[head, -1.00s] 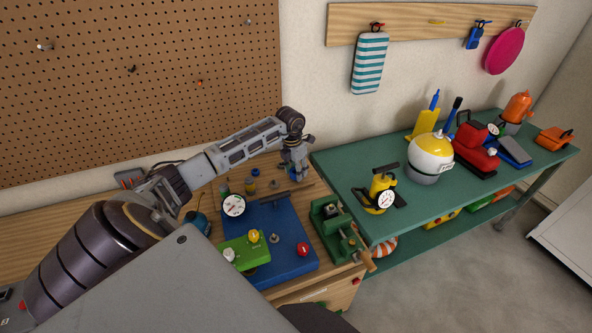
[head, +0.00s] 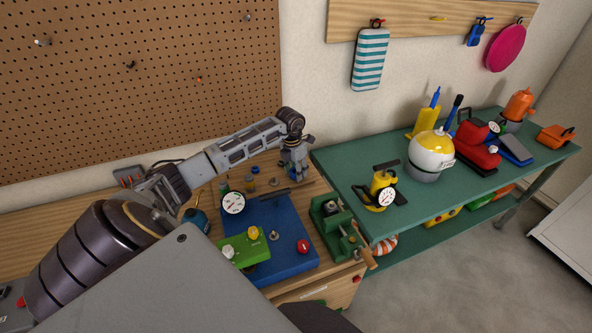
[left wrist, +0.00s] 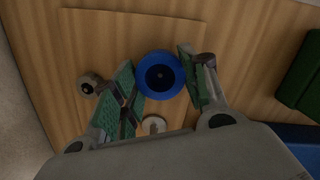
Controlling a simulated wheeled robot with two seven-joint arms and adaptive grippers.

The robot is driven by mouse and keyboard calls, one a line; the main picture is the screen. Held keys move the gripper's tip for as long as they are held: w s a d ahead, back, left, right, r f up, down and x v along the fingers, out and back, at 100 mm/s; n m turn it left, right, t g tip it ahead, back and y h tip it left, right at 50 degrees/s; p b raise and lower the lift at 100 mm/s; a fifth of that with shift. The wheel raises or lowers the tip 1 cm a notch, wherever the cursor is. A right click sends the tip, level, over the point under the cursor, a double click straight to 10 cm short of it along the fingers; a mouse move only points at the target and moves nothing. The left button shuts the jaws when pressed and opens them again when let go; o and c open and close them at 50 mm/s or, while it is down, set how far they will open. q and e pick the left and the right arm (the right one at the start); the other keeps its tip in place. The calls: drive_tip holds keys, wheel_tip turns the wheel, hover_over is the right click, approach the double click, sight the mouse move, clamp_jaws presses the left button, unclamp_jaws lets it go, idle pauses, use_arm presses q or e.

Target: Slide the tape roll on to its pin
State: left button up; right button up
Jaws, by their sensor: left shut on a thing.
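My left gripper (head: 295,170) is low over the wooden bench at its back right. In the left wrist view its two green-padded fingers (left wrist: 158,72) are closed on the sides of the blue tape roll (left wrist: 161,57). The roll faces the camera, with a dark round hole in its middle. I cannot tell whether a pin is inside the hole. A pale round peg-like piece (left wrist: 153,125) and a dark-centred knob (left wrist: 88,84) are close to the fingers. In the head view the roll is mostly hidden by the gripper. My right gripper is not in view.
A blue plate (head: 290,262) with a gauge (head: 233,203), a green block (head: 240,252) and a red knob (head: 303,247) lies in front of the gripper. A green vise (head: 335,228) stands to the right. A green table (head: 330,163) with several tools is beyond it.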

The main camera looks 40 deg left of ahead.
use_arm(q)
drive_tip(key=shift+f, duration=0.3)
drive_tip(key=o, duration=1.1)
drive_tip(key=shift+c, duration=0.2)
drive_tip(key=shift+r, duration=0.15)
wheel_tip(320, 180, up, 12)
drive_tip(key=s, duration=0.1)
drive_tip(key=shift+s+f, duration=0.2)
drive_tip(key=shift+s, duration=0.05)
drive_tip(key=shift+s+f, duration=0.1)
idle(0.6)
